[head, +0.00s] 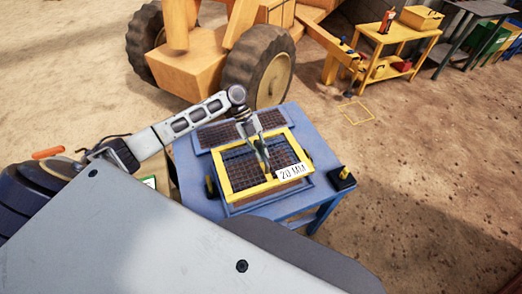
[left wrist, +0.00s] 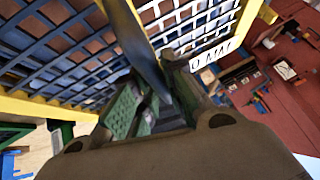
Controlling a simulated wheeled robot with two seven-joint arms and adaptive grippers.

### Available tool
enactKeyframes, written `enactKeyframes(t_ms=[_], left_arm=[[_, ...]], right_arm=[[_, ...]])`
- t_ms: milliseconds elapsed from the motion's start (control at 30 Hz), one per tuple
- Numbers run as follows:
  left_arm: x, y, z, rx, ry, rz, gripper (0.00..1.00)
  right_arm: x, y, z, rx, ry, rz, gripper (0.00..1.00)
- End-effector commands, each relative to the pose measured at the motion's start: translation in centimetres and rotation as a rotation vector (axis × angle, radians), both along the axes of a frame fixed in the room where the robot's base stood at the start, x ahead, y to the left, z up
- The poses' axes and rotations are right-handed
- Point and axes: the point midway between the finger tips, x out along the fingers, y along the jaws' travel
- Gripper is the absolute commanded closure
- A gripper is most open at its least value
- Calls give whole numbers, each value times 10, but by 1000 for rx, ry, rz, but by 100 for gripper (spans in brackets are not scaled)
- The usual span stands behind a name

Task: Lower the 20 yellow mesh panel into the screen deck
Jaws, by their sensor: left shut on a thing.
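The mesh panel with a yellow frame (head: 243,191) and a white "20 MM" label lies over the blue table in the head view. Its yellow edge (left wrist: 50,108) and dark mesh also show close up in the left wrist view. My left gripper (head: 263,153) reaches down to the middle of the panel and is shut on it, with the fingers partly hidden. A blue rim (head: 238,211) shows just below the panel's near edge; it looks like the screen deck. I cannot tell whether the panel touches it. My right gripper is out of view.
The blue table (head: 189,177) also bears another dark mesh screen (head: 218,134) behind the panel and a black block with a yellow post (head: 342,177) at right. A wheeled yellow machine (head: 258,70) stands behind. A yellow workbench (head: 397,37) is at the back right. Sandy ground at right is clear.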

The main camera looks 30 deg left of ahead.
Motion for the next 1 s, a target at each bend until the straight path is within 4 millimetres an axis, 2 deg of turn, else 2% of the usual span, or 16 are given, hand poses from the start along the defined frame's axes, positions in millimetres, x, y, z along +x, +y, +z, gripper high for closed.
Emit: enactKeyframes(t_ms=[467, 1000], left_arm=[[2, 0, 3, -3, -7, 1, 100], [1, 0, -16, -3, -7, 1, 100]], right_arm=[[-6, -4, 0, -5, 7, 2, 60], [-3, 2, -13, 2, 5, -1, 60]])
